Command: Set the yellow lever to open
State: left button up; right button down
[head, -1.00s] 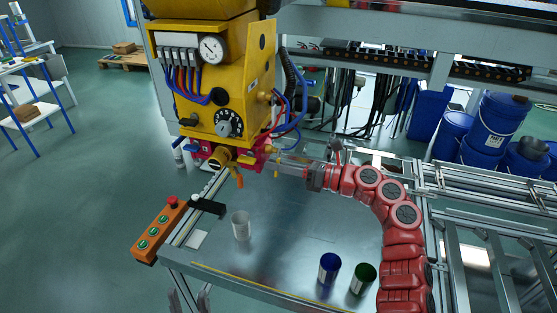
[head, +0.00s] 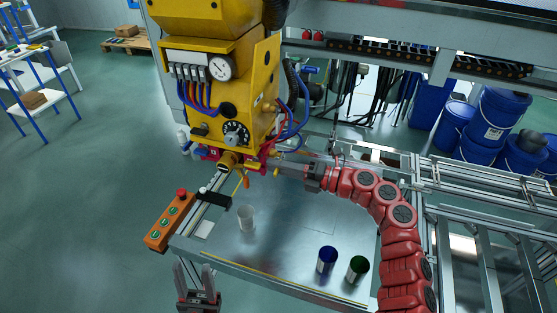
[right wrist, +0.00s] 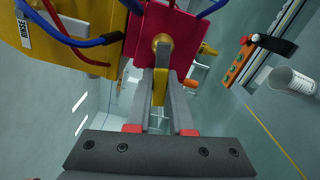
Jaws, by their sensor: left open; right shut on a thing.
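The yellow lever (right wrist: 160,88) hangs from a brass pivot on the red block (right wrist: 152,22) in the right wrist view. It lies between the fingers of my right gripper (head: 284,168), which is shut on it. In the head view my right gripper reaches the right side of the red block, under the yellow machine (head: 224,95); the fingers and block largely hide the lever there. No open or shut marking is readable. My left gripper (head: 195,272) is open and empty at the lower left, in front of the table's front edge.
On the metal table (head: 285,232) stand a white cup (head: 247,218), a blue cup (head: 327,261) and a green cup (head: 357,269). An orange button box (head: 169,220) is at the left edge. Hoses (head: 290,125) hang beside the machine. The table's middle is clear.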

jog(key=shift+r+m+p, duration=0.45)
jog(key=shift+m+p, duration=0.6)
jog(key=shift+m, duration=0.15)
jog(key=c, duration=0.8)
grip_release()
jog(key=b+v, duration=0.5)
jog(key=v, duration=1.2)
jog(key=shift+d, duration=0.2)
